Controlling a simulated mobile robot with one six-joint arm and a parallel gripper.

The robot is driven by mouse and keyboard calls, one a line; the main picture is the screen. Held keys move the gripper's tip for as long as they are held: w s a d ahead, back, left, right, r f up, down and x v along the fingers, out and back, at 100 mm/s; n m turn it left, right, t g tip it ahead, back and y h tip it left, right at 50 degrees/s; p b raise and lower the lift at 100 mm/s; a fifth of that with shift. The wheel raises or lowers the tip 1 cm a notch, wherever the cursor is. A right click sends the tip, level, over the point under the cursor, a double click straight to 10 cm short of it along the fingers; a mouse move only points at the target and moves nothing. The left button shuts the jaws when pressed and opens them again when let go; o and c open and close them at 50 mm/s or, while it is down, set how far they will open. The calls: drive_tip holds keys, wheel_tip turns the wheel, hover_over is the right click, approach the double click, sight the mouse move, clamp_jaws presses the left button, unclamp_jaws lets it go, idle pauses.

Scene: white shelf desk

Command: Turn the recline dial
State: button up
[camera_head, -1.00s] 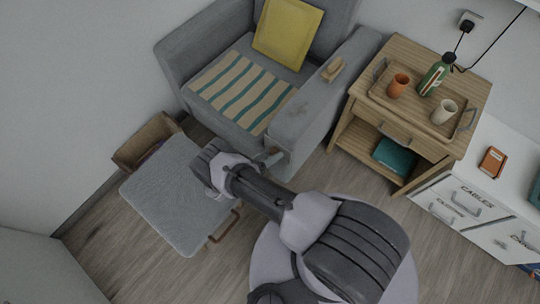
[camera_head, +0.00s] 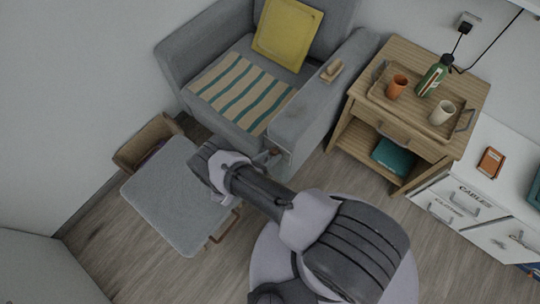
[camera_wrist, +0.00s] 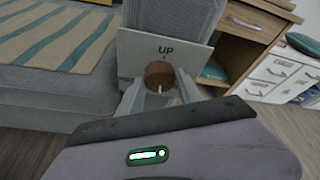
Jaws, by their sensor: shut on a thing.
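The recline dial (camera_wrist: 158,74) is a round brown knob with a pale line on it. It sits on a light plate (camera_wrist: 190,52) marked "UP" on the front of the armrest of the grey armchair (camera_head: 316,108). In the wrist view my gripper (camera_wrist: 158,88) has a finger on each side of the dial and is shut on it. The pale line points downward, away from the "UP" mark. In the head view my gripper (camera_head: 268,158) is at the armrest's front, and most of the dial is hidden.
A wooden side table (camera_head: 447,140) with a tray stands right of the armchair, and a white drawer unit (camera_head: 490,215) beyond. Open floor lies between.

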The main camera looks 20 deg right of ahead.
drive_tip(key=m, duration=0.1)
drive_tip(key=m+t+y+p, duration=0.1)
drive_tip(key=shift+s+d+r+m, duration=0.1)
drive_tip(key=shift+s+m, duration=0.05)
drive_tip(key=shift+m, duration=0.15)
drive_tip(key=m+t, duration=0.1)
drive_tip(key=m, duration=0.1)
drive_tip(key=shift+s+m+t+y, duration=0.1)
drive_tip(key=shift+m+t+y, duration=0.2)
drive_tip(key=shift+y, duration=0.1)
drive_tip(key=shift+s+d+f+m+t+y, duration=0.1)
drive_tip(key=shift+f+m+t+y, duration=0.1)
drive_tip(key=shift+m+t, duration=0.85)
drive_tip(key=shift+s+d+f+m+t+y, duration=0.1)
drive_tip(key=shift+f+m+t+y, duration=0.2)
drive_tip(key=shift+m, duration=1.35)
drive_tip(key=shift+r, duration=0.2)
drive_tip(key=o, duration=1.3)
drive_tip(key=shift+o, duration=0.2)
